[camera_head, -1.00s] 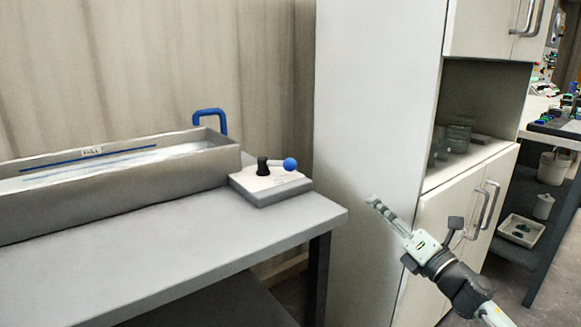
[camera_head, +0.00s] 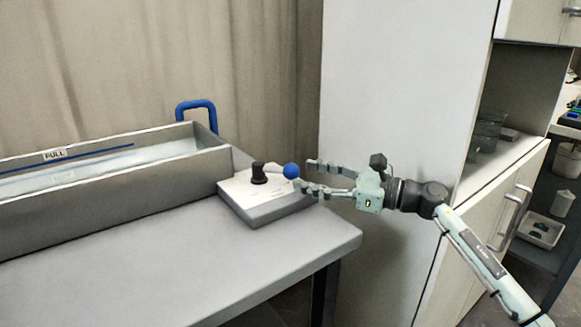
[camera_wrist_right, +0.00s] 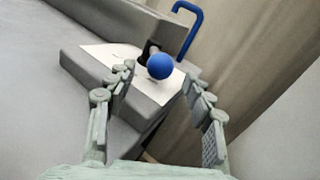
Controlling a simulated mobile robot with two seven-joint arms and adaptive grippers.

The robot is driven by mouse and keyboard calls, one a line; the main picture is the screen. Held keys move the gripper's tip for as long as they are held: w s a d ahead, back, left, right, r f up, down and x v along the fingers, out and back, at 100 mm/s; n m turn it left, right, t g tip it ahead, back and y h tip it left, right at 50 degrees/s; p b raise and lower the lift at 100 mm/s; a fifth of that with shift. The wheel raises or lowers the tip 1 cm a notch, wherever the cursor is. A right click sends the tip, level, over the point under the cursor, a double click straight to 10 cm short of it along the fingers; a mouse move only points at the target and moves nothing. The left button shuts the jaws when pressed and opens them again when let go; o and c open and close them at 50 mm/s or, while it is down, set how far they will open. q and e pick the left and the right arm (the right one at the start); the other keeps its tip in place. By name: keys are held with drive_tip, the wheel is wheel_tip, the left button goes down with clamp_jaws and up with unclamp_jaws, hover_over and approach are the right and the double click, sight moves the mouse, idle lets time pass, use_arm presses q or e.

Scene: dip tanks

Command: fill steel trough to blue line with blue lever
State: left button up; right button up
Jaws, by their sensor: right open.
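The steel trough (camera_head: 110,205) stands on the bench at left, with a blue line (camera_head: 105,152) and a FULL label (camera_head: 54,155) on its inner far wall. Pale liquid shows inside, its surface below the blue line. The lever's blue ball knob (camera_head: 291,171) points right from a black pivot (camera_head: 259,173) on a small control box. My right gripper (camera_head: 309,177) is open, its fingertips just right of the knob. In the right wrist view the blue knob (camera_wrist_right: 160,66) is ahead, near the gap between the fingertips. My left gripper is not in view.
A blue bent spout (camera_head: 197,108) rises behind the trough's right end. The grey bench top (camera_head: 190,250) is clear in front of the trough. A white cabinet (camera_head: 400,90) stands close behind my right arm. A curtain hangs behind the bench.

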sight(290, 168)
drive_tip(key=x, duration=0.5)
drive_tip(key=shift+a+p, duration=0.15)
drive_tip(key=shift+p, duration=0.2)
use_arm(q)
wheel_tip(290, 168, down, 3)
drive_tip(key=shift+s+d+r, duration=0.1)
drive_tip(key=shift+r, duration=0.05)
use_arm(e)
clamp_jaws()
